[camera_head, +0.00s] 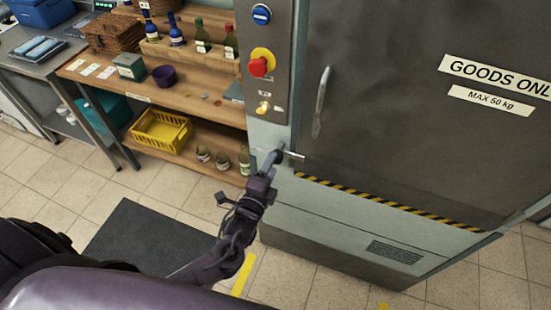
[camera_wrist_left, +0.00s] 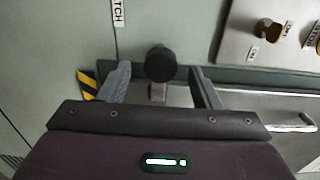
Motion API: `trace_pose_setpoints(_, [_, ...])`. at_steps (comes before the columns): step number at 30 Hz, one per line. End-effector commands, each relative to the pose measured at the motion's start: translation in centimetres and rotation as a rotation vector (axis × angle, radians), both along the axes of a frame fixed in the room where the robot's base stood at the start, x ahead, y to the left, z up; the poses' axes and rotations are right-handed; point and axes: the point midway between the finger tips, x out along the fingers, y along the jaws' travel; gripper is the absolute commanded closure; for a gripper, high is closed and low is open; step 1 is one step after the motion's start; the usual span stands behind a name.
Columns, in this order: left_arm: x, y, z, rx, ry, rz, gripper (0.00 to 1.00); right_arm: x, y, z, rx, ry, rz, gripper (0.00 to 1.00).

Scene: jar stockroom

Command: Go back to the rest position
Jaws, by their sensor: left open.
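My left gripper (camera_head: 277,156) is in front of the grey goods lift cabinet (camera_head: 345,225), just below its control panel. It also shows in the left wrist view (camera_wrist_left: 160,85), with its two fingers apart. A black round knob (camera_wrist_left: 160,63) on a metal stem shows between and slightly beyond the fingertips. I cannot tell whether the fingers touch the knob. My right gripper is in neither view.
The lift door has a vertical handle (camera_head: 321,102). Wooden shelves (camera_head: 195,100) with bottles and a yellow crate (camera_head: 161,131) stand left. A dark mat (camera_head: 140,240) lies on otherwise open tiled floor.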

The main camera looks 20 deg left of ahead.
Motion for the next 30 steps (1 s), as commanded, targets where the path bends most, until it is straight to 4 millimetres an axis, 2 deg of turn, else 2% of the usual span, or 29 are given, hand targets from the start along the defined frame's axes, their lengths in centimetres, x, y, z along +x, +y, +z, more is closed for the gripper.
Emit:
trace_pose_setpoints(3, [-1.6,0.0,-0.2,0.000,0.001,-0.001,0.42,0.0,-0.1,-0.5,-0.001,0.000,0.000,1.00])
trace_pose_setpoints(6, [-2.3,0.1,-0.1,0.000,0.000,-0.001,0.42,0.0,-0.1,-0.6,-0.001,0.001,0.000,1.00])
trace_pose_setpoints(23, [-2.4,0.1,-0.1,-0.001,0.001,0.000,0.42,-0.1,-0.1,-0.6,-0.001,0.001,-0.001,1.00])
trace_pose_setpoints(26, [-2.5,0.4,-1.5,-0.020,0.033,0.004,0.42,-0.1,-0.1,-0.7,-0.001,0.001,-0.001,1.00])
trace_pose_setpoints(29, [-2.9,1.1,-5.7,-0.081,0.124,0.017,0.42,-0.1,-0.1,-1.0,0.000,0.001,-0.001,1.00])
trace_pose_setpoints(30, [-3.3,1.7,-8.1,-0.119,0.178,0.030,0.42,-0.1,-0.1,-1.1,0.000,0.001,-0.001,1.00])
